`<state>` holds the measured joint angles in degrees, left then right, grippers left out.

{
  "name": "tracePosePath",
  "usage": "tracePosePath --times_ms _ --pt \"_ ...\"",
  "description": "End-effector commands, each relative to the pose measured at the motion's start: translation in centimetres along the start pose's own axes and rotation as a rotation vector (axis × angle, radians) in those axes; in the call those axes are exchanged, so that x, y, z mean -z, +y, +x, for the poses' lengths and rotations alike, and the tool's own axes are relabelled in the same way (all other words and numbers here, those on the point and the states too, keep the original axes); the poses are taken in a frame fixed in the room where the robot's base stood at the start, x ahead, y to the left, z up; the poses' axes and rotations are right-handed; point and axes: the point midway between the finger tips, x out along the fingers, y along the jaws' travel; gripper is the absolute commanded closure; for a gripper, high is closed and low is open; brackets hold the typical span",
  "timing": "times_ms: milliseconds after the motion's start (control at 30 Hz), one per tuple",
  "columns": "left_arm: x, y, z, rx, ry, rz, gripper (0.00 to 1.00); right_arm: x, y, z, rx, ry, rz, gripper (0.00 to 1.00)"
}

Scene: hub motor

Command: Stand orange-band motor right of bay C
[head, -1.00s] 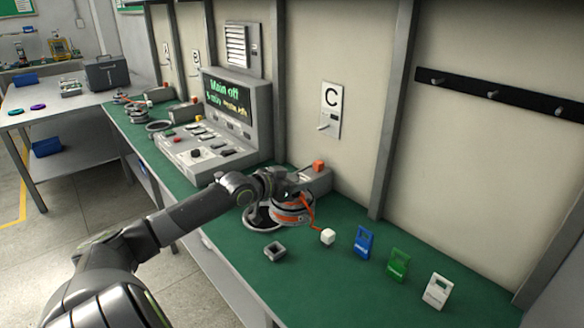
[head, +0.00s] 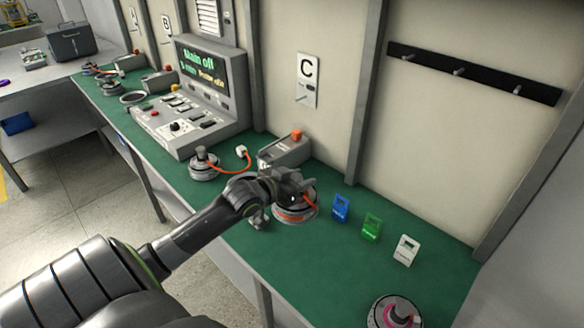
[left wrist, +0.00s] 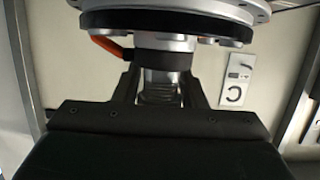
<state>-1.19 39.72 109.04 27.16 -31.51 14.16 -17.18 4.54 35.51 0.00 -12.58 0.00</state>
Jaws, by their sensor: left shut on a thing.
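My left gripper (head: 284,189) is shut on the orange-band motor (head: 295,213), a round grey disc with orange on its side. It holds the motor from above at or just over the green bench, in front of the bay C box and left of the blue tag. I cannot tell whether it touches the bench. In the left wrist view, which is upside down, my fingers (left wrist: 160,88) close on the motor's shaft below its disc (left wrist: 165,20), with an orange lead beside it. The bay C sign (head: 307,80) is on the wall. My right gripper is not in view.
Another motor (head: 203,166) with an orange cable stands left of the bay C box (head: 286,150). A pink-banded motor (head: 393,312) is at the lower right. Bench (head: 320,268) in front is clear.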

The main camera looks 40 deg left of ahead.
Motion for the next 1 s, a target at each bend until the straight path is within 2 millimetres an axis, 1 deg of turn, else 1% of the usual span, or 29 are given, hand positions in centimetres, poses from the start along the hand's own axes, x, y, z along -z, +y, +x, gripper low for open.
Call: tracePosePath --times_ms 33,200,500,700,1000 --pt "0.5 0.8 -0.2 -0.005 0.011 -0.001 1.00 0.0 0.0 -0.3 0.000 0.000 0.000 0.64" --pt "0.2 2.9 -0.5 -0.005 0.011 -0.001 1.00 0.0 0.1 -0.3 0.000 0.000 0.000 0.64" --pt "0.1 5.9 -1.1 -0.004 0.012 -0.001 1.00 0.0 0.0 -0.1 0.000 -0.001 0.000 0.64" --pt "0.0 6.9 -1.3 -0.002 0.011 0.002 1.00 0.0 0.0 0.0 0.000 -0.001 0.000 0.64" --pt "0.1 7.1 -1.4 -0.002 0.011 0.003 1.00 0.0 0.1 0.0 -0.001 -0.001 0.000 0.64"
